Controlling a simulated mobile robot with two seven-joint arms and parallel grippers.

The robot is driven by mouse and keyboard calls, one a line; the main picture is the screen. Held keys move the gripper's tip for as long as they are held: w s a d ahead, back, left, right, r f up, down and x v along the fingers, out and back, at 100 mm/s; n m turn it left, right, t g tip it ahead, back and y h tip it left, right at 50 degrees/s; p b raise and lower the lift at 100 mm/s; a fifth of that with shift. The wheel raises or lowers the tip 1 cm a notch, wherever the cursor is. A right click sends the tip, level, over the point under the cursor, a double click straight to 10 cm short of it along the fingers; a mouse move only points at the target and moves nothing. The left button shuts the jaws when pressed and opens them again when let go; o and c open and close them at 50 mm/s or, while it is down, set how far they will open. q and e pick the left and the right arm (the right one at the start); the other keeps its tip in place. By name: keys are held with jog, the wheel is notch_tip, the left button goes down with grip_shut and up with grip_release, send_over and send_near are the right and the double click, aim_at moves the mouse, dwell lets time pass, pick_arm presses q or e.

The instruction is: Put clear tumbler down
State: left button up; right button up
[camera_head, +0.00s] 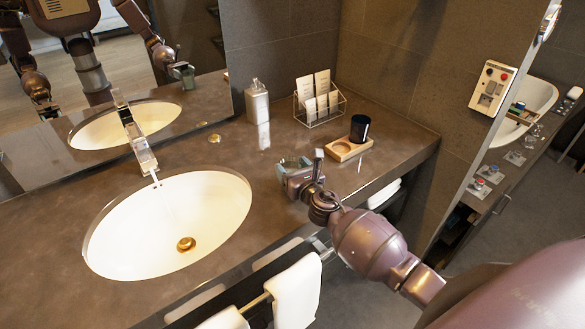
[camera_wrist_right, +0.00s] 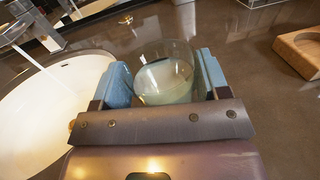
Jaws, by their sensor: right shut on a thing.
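The clear tumbler (camera_wrist_right: 165,78) sits between the two blue fingers of my right gripper (camera_wrist_right: 165,82) in the right wrist view. The fingers press on its left and right sides. In the head view my right gripper (camera_head: 294,174) is over the counter (camera_head: 235,150), between the sink and the wooden tray. The tumbler is hard to make out there, hidden by the gripper. I cannot tell whether its base touches the counter. My left gripper is not seen directly; the mirror shows a reflection of my arms.
The white sink (camera_head: 205,215) with a tap (camera_head: 135,140) lies left of my right gripper. A soap bottle (camera_head: 257,103) and wire card holder (camera_head: 320,112) stand behind. Towels (camera_head: 297,292) hang below the front edge.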

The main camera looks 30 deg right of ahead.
jog(key=o, duration=1)
jog(key=shift+r, duration=0.1)
jog(key=shift+r+p, duration=0.2)
jog(key=shift+p, duration=0.1)
jog(key=s, duration=1.2)
jog(key=shift+a+f, duration=0.1)
jog(key=shift+f, duration=0.05)
jog(key=s+a+f+m+g, duration=0.2)
jog(key=s+f+m, duration=0.4)
jog(key=m, duration=1.1)
jog(key=s+a+f+m+g, duration=0.1)
jog(key=s+f+m+g, duration=0.3)
jog(key=s+m, duration=0.9)
jog(key=shift+a+f+m, duration=0.4)
jog(key=shift+f+m, duration=1.25)
jog(key=shift+m, duration=0.55)
